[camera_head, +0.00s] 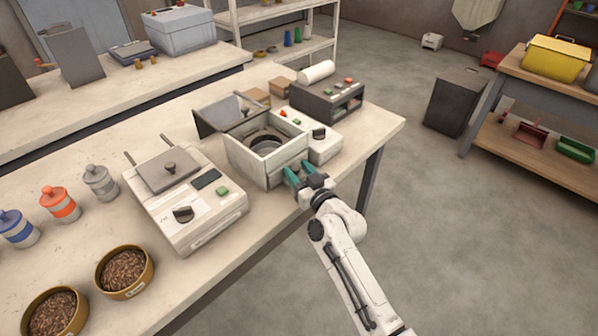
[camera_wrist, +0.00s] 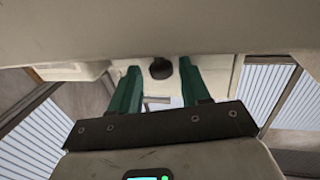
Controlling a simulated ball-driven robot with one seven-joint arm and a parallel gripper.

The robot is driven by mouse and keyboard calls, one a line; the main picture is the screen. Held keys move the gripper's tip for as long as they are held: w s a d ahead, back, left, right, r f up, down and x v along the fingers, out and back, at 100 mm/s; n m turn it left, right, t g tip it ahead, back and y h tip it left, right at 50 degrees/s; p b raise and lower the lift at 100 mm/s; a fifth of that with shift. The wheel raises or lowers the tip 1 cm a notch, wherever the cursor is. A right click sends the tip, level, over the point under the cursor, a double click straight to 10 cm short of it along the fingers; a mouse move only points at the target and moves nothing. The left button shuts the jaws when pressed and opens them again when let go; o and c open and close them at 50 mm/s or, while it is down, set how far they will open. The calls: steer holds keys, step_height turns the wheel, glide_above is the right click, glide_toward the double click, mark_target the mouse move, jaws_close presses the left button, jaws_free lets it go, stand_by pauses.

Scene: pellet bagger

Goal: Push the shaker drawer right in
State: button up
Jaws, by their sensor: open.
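The shaker (camera_head: 240,160) is a pale box on the bench with a round dark-rimmed sieve (camera_head: 266,141) inside. Its grey lid (camera_head: 224,115) stands open at the back left. My gripper (camera_head: 293,174), with green fingers, is at the shaker's front right side, close to the front wall. It is open. In the wrist view, a dark round knob (camera_wrist: 161,68) shows between my gripper's fingertips (camera_wrist: 157,76), apart from both fingers. I cannot tell whether this knob is on the drawer. My gripper hides part of the shaker's front, so how far the drawer stands out is unclear.
A control box with a dark knob (camera_head: 319,133) adjoins the shaker on the right. A heat-plate-like device (camera_head: 186,205) stands to the left. A dark machine with a white roll (camera_head: 327,98) is behind. Bowls of pellets (camera_head: 124,270) are near the front left.

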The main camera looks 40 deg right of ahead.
steer(key=shift+w+a, duration=0.1)
steer(key=shift+a, duration=0.15)
steer(key=b+v, duration=0.2)
steer(key=v, duration=0.9)
steer(key=shift+d+b, duration=0.2)
steer(key=shift+b, duration=0.1)
